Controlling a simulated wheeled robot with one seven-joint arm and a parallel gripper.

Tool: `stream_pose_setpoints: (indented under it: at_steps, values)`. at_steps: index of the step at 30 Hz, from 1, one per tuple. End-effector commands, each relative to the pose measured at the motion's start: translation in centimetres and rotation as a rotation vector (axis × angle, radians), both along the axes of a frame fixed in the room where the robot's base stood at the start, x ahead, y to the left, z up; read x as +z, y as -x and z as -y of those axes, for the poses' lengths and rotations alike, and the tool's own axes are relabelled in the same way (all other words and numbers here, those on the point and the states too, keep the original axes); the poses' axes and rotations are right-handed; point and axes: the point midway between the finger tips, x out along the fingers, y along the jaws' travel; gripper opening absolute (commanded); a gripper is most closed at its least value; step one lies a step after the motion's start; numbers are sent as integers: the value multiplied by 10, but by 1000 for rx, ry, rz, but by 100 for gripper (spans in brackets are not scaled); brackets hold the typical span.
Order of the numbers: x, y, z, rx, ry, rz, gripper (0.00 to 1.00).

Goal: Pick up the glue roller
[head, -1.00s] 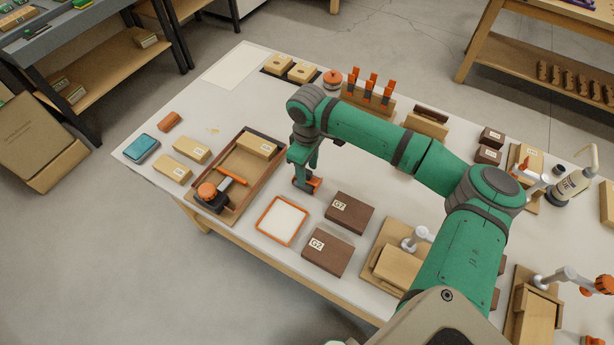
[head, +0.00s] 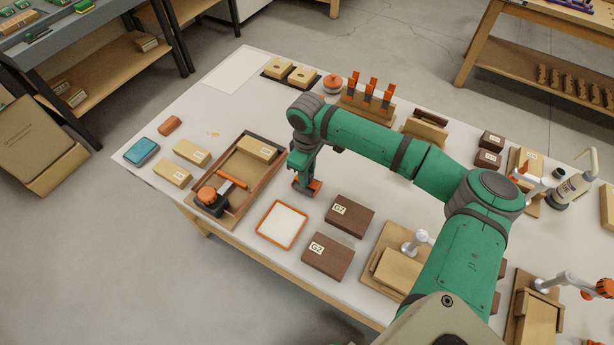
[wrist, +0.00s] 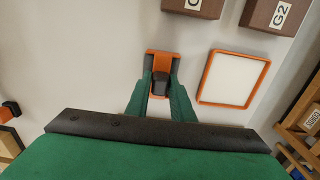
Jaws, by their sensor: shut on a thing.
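The glue roller, orange with a dark middle (wrist: 159,72), is on the white bench top in the wrist view. Its orange part also shows in the head view (head: 314,187), below my gripper (head: 304,181). In the wrist view my gripper (wrist: 160,84) has its two green fingers on either side of the roller's dark grip and is shut on it. The roller appears to be at the bench surface; whether there is a gap under it I cannot tell. The fingers and wrist hide part of it in the head view.
An orange-rimmed white tray (head: 263,230) lies close by. Two brown boxes (head: 350,215) (head: 327,258) stand to its right. A wooden tray (head: 236,214) holding an orange-handled tool (head: 233,180) is to the left. Orange-handled tools in a block (head: 350,104) stand behind.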

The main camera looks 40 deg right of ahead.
Motion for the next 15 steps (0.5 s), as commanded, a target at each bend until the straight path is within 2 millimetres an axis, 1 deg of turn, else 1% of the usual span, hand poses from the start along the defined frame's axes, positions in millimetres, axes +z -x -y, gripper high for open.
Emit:
stream_pose_setpoints:
  at_steps: [4,7,11,15]
  values:
    - [13,-1,0,1,0,3,0]
    - [28,-1,0,1,2,4,0]
    - [52,14,-15,4,-1,4,0]
    - [83,31,-34,5,-1,4,0]
